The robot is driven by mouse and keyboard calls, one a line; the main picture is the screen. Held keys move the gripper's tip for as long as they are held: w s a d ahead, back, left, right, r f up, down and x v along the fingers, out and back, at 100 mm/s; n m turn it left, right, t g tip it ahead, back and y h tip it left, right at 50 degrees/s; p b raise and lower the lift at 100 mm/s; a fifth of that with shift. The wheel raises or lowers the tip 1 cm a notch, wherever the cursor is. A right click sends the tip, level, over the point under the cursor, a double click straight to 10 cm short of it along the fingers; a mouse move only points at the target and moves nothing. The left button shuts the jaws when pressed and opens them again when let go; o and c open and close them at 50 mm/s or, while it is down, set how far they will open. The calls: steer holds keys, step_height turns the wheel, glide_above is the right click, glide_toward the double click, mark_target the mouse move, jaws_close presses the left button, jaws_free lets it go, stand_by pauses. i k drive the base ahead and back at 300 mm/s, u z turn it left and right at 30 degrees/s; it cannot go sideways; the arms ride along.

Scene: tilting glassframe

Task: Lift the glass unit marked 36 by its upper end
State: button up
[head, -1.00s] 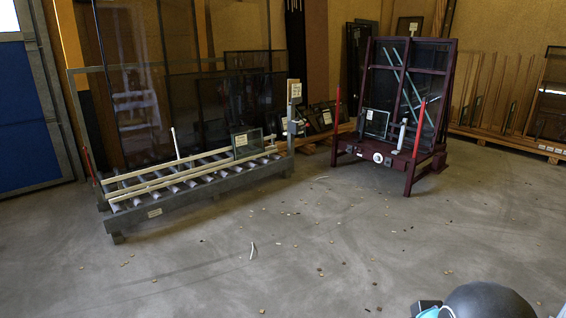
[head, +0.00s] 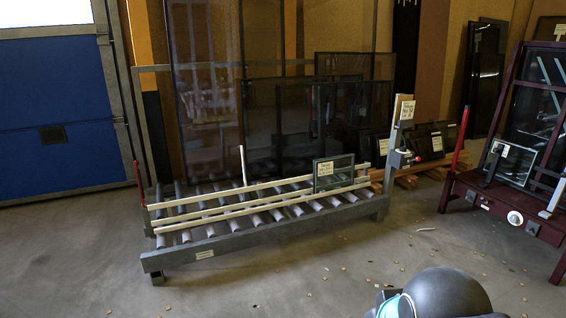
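Another small labelled glass unit (head: 517,165) leans on the maroon tilting frame (head: 465,188) at the right edge. The writing on both labels is too small to read, so I cannot tell which unit bears 36. My gripper is not in view. Only a dark rounded part of my own arm shows at the bottom right, well apart from both units.
Tall dark glass panes (head: 208,100) stand behind the roller rack. A post (head: 395,140) with a sign and a red button stands at its right end. A blue door (head: 50,130) is at the left. The grey floor (head: 300,275) in front is open, with small scattered scraps.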

mark_target(334, 172)
steer(key=z, duration=0.1)
steer(key=i, duration=1.95)
steer(key=z, duration=0.65)
steer(key=i, duration=1.7)
steer(key=z, duration=0.15)
